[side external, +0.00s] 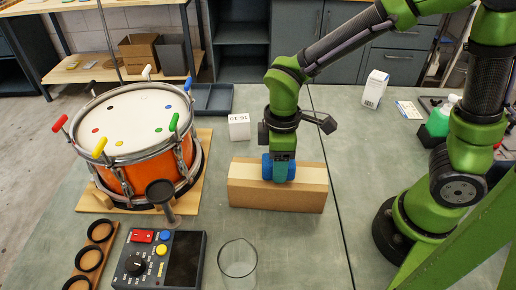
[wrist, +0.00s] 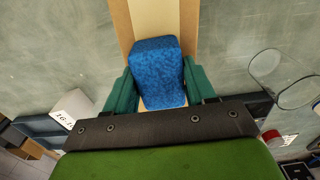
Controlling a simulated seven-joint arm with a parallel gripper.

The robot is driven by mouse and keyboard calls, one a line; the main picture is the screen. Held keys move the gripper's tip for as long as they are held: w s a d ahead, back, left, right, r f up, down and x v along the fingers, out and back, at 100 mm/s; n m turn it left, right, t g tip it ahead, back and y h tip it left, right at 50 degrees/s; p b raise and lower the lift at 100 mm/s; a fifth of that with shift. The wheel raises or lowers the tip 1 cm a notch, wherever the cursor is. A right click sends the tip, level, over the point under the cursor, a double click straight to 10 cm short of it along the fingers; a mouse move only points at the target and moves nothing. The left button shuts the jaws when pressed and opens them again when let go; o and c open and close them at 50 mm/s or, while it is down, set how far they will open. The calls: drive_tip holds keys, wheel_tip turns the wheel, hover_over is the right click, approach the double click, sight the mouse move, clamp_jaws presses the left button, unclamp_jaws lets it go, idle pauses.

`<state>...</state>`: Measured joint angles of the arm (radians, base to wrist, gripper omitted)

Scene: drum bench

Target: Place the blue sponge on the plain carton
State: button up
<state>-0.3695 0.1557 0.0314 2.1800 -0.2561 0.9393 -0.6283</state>
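The blue sponge (wrist: 157,70) sits between the two teal fingers of my gripper (wrist: 158,88) in the wrist view. Both fingers touch or nearly touch its sides. The side view shows the blue sponge (side external: 267,166) and my gripper (side external: 280,172) at the top of the plain carton (side external: 275,197), a long brown box with a paler strip along its top. The carton (wrist: 190,20) also shows behind the sponge in the wrist view. The sponge looks to be on or just above the carton's top; I cannot tell whether it touches.
An orange drum (side external: 140,135) with coloured clamps stands on a wooden board at left. A control box (side external: 160,260) and a clear glass (side external: 238,262) are at the front. A small white box (side external: 239,126) stands behind the carton. Bare bench lies right of the carton.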

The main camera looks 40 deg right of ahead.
drive_tip(key=o, duration=0.4)
drive_tip(key=shift+o, duration=0.2)
wheel_tip(320, 180, up, 12)
drive_tip(key=s+d+r+m+t+y, duration=0.2)
drive_tip(key=s+d+m+t, duration=0.3)
drive_tip(key=m, duration=0.8)
drive_tip(key=d+r+t, duration=0.1)
drive_tip(key=d+t, duration=0.1)
drive_tip(key=d, duration=0.2)
drive_tip(key=shift+s, duration=0.4)
drive_tip(key=shift+r, duration=0.1)
